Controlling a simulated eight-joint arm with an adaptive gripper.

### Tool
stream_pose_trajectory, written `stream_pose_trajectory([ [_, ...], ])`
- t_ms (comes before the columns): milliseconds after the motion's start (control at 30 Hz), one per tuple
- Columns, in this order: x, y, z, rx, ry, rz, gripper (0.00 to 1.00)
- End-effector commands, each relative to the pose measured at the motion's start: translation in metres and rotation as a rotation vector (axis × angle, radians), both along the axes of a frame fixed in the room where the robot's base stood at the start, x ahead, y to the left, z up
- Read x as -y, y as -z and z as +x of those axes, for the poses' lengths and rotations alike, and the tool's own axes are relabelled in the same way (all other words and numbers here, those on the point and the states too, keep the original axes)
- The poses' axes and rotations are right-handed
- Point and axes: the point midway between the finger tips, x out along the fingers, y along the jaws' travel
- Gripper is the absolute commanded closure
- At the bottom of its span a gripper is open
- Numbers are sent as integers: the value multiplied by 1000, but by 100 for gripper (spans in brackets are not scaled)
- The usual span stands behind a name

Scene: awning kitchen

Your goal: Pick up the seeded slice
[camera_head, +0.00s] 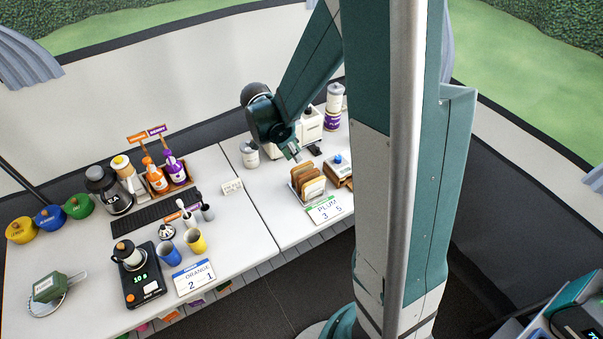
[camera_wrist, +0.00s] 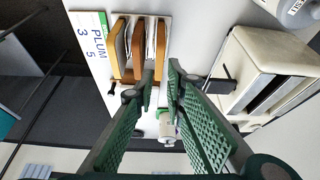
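Several bread slices (camera_head: 307,181) stand upright in a rack behind the PLUM card in the head view. In the wrist view the slices show edge-on, a left one (camera_wrist: 118,50), a middle one (camera_wrist: 138,50) and a right one (camera_wrist: 160,48). Which one is seeded cannot be told. My gripper (camera_head: 294,155) is above and behind the rack in the head view. In the wrist view my gripper (camera_wrist: 161,78) is open, its green fingers apart with nothing held between them. The fingertips appear near the lower end of the right slice; contact cannot be told.
A cream toaster (camera_wrist: 262,72) stands right of the rack in the wrist view. The PLUM card (camera_head: 325,208) stands in front of the rack. A wooden box (camera_head: 338,177) with a blue-topped item is close at its right. A white tin (camera_head: 249,154) stands to the left.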

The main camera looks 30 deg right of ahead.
Motion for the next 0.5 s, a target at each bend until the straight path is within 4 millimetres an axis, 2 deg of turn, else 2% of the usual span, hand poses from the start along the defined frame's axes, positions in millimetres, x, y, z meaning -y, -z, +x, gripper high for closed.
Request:
stream_pose_trajectory([
  [200,4,11,2,-1,46,-8,87],
  [500,4,11,2,0,48,-9,87],
])
